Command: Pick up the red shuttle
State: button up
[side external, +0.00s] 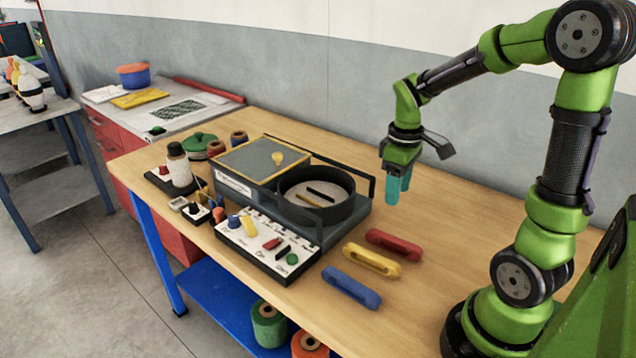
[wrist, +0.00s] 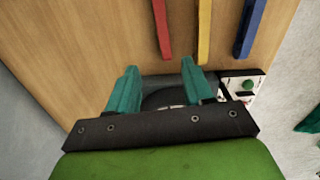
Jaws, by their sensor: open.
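The red shuttle (side external: 394,244) lies on the wooden table, the farthest back of three slotted shuttles in the side view. It also shows at the top of the wrist view (wrist: 162,28), cut off by the frame edge. The yellow shuttle (side external: 372,260) lies beside it, then the blue shuttle (side external: 350,287). My gripper (side external: 398,186) has teal fingers and hangs above the table, higher than the red shuttle and towards the wall. In the wrist view its fingers (wrist: 158,67) are apart with nothing between them. It touches no shuttle.
A machine with a round dark bowl (side external: 317,208) and a raised bar stands left of the shuttles. A white control panel (side external: 262,243) with coloured knobs sits in front of it. Spools and small tools crowd the table's left end. Bare table surrounds the shuttles' right side.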

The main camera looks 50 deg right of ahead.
send_over(389, 237)
jog(key=f, duration=0.7)
jog(key=shift+d+f, duration=0.1)
jog(key=shift+d, duration=0.3)
jog(key=shift+a+f, duration=0.2)
jog(key=shift+f, duration=1.15)
jog(key=shift+a+f, duration=0.15)
jog(key=shift+f, duration=1.2)
grip_shut()
